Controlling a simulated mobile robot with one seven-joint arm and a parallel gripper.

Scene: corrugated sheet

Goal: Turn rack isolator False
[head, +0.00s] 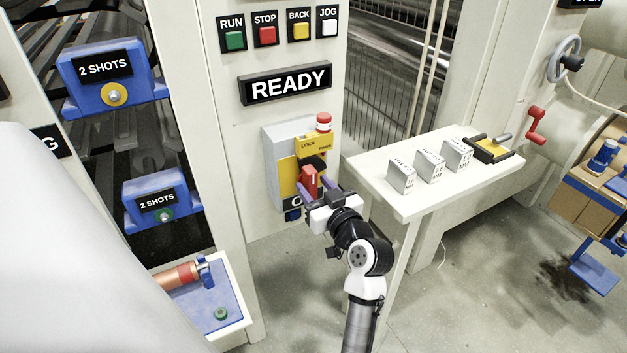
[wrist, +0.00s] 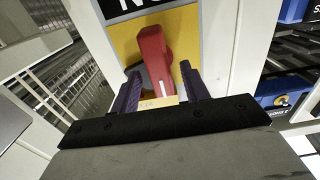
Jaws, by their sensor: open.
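The rack isolator is a grey box (head: 270,160) with a yellow plate (head: 288,170) on the white column below the READY sign. Its red handle (head: 309,178) stands near the plate's lower middle; the same red handle (wrist: 153,52) is large in the wrist view. My gripper (head: 318,189) is at the handle. In the wrist view my gripper (wrist: 160,72) is open, with one purple finger on each side of the handle. A gap shows on the right side; contact on the left is unclear. The label below the box is partly hidden by my gripper.
A red button (head: 323,121) and a yellow lock tag (head: 312,146) sit at the isolator's upper right. A white table (head: 405,205) with several labelled blocks stands close to the right of my arm. A blue tray (head: 213,300) lies at lower left.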

